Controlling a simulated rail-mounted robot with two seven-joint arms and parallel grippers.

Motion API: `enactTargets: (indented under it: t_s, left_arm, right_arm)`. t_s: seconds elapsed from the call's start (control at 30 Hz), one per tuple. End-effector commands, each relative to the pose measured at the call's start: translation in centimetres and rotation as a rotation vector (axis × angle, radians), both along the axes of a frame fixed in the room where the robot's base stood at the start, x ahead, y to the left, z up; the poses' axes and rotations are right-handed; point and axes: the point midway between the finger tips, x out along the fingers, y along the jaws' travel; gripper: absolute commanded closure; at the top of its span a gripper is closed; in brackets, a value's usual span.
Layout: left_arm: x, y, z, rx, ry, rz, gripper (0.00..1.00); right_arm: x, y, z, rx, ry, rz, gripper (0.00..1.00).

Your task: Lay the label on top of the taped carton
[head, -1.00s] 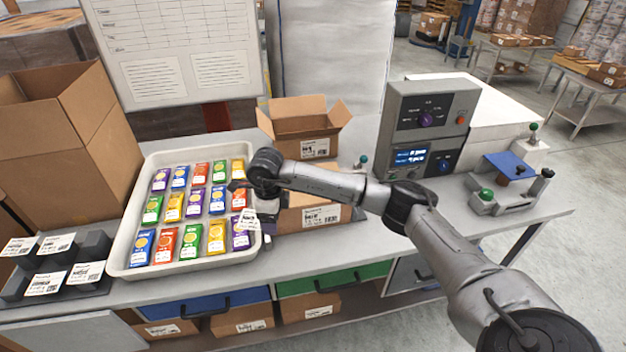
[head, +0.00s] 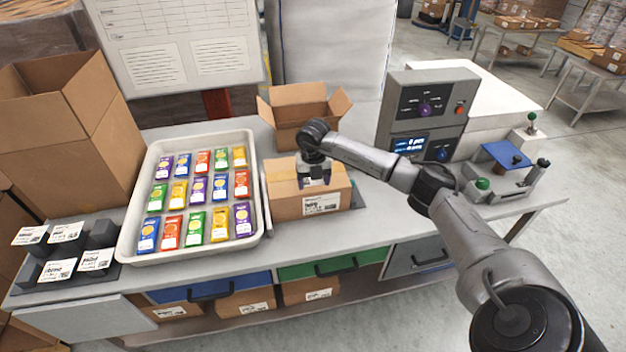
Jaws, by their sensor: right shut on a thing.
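The taped carton (head: 285,207) is a closed brown box in the middle of the bench, with a printed white label on its front face. My right gripper (head: 318,184) is over the top of this carton, pointing down. It is shut on the label (head: 317,172), a small white piece that shows only partly between the dark fingers. I cannot tell whether the label touches the carton top. My left gripper is not in view.
A white tray (head: 127,247) of colourful packets stands just left of the carton. An open carton (head: 300,134) is behind it. A grey control box (head: 398,107) stands to the right. Black label holders (head: 101,236) with several labels are at the far left.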

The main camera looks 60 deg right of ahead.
Motion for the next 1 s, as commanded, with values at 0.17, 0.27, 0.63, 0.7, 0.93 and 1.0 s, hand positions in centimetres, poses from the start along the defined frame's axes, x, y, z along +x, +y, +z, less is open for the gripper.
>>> enactTargets:
  t_s: [0.17,0.27,0.63,0.7,0.93,1.0]
  left_arm:
    - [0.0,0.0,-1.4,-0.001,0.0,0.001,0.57]
    - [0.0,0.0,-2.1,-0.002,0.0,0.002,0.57]
    - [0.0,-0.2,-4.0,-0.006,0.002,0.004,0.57]
    - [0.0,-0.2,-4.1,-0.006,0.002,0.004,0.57]
    - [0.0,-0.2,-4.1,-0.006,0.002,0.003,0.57]
    - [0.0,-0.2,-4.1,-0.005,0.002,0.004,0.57]
  right_arm:
    - [0.0,0.1,-1.6,0.001,0.001,0.001,0.49]
    - [0.0,0.1,-2.5,0.001,0.001,0.002,0.49]
    - [0.0,0.1,-5.3,0.001,0.001,0.003,0.49]
    - [0.0,0.1,-5.6,0.001,0.001,0.003,0.49]
    - [0.0,0.0,-5.9,0.001,0.001,0.003,0.49]
    - [0.0,0.0,-5.9,0.001,0.001,0.003,0.49]
